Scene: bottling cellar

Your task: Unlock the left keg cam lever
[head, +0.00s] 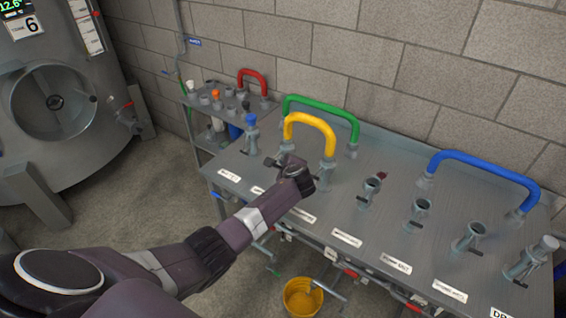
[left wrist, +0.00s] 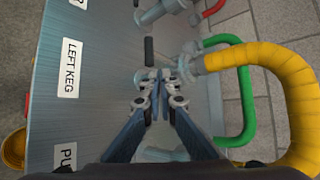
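The yellow hose (head: 312,122) arches between two grey ports. Its left end meets a grey coupling (left wrist: 187,64) across from the white "LEFT KEG" label (left wrist: 69,67). A short black cam lever (left wrist: 149,50) sticks out from this coupling's side toward the label; it also shows in the head view (head: 269,162). My left gripper (left wrist: 157,76) is over the table beside the coupling. Its fingertips are together with nothing visible between them, just short of the lever and seemingly apart from it. In the head view the wrist covers part of the gripper (head: 290,170). My right gripper is out of view.
A green hose (head: 325,106) arches behind the yellow one. Several more ports and a blue hose (head: 487,166) stand to the right. A side shelf with a red hose (head: 252,76) is at the left. A yellow bucket (head: 303,300) is below the front edge.

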